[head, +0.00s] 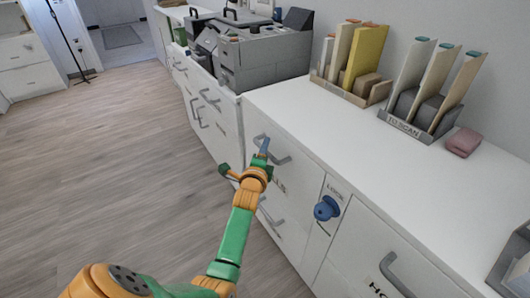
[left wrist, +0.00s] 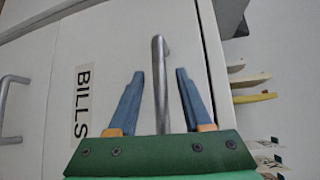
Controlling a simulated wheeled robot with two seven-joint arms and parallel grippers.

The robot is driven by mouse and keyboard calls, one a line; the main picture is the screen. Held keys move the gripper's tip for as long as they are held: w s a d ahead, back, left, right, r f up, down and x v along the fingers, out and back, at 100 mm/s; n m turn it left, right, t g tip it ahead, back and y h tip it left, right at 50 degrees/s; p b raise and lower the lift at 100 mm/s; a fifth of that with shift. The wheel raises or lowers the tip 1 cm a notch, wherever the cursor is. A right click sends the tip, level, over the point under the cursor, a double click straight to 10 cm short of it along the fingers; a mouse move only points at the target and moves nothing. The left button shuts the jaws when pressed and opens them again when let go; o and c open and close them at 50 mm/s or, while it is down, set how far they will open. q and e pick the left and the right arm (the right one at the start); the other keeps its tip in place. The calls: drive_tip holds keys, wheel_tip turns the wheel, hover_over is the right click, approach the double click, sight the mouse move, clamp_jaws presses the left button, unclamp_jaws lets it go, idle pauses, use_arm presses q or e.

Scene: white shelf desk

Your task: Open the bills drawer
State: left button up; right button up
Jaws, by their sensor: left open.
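The bills drawer (head: 258,172) is a white front in the desk, and it looks flush with its neighbours. Its label is partly hidden by my arm in the head view, but "BILLS" reads clearly in the left wrist view. Its grey bar handle (head: 284,160) also shows in the left wrist view (left wrist: 159,75). My left gripper (head: 263,147) is open at this handle. In the left wrist view its two blue fingers (left wrist: 158,92) stand one on each side of the bar, with gaps showing. My right gripper is not in view.
A blue knob (head: 327,208) under a "LOCK" label is right of the drawer. More handled drawers lie on both sides. A "TO SCAN" file holder (head: 408,127), another holder (head: 345,90), a pink block (head: 463,142) and a grey machine (head: 262,58) stand on top. The floor at left is clear.

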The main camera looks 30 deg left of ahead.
use_arm(q)
clamp_jaws()
idle(1.3)
